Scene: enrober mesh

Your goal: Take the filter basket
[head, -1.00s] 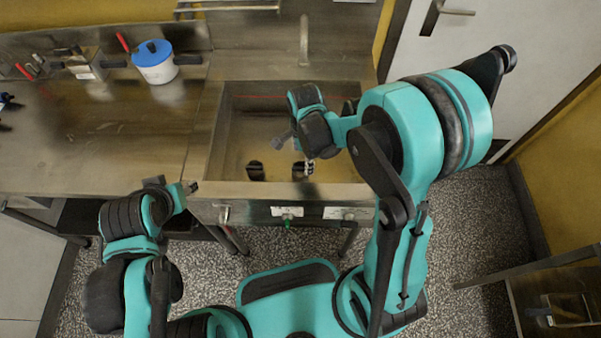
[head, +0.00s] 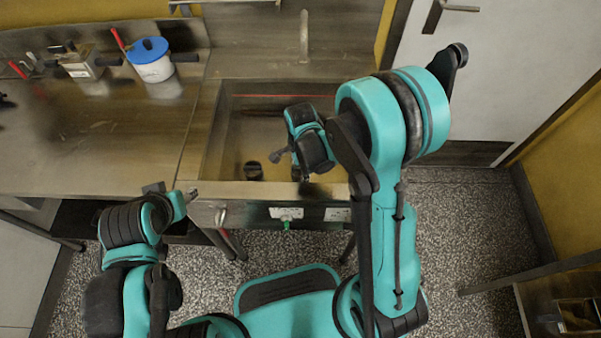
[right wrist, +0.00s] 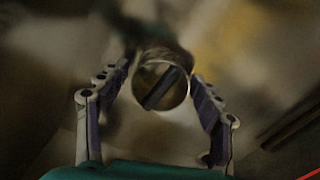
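In the right wrist view a small round pale-rimmed thing with a dark bar across it (right wrist: 162,86), perhaps the filter basket, lies between the two fingers of my right gripper (right wrist: 164,68). The fingers are spread, with no clear contact on it. In the head view my right gripper (head: 300,174) points down into the metal basin (head: 213,135), and its wrist hides what is under it.
A white pot with a blue lid (head: 152,62) and a metal box with a dark handle (head: 84,66) stand at the back of the counter (head: 95,140). A tap (head: 304,38) rises behind the basin. The middle of the counter is clear.

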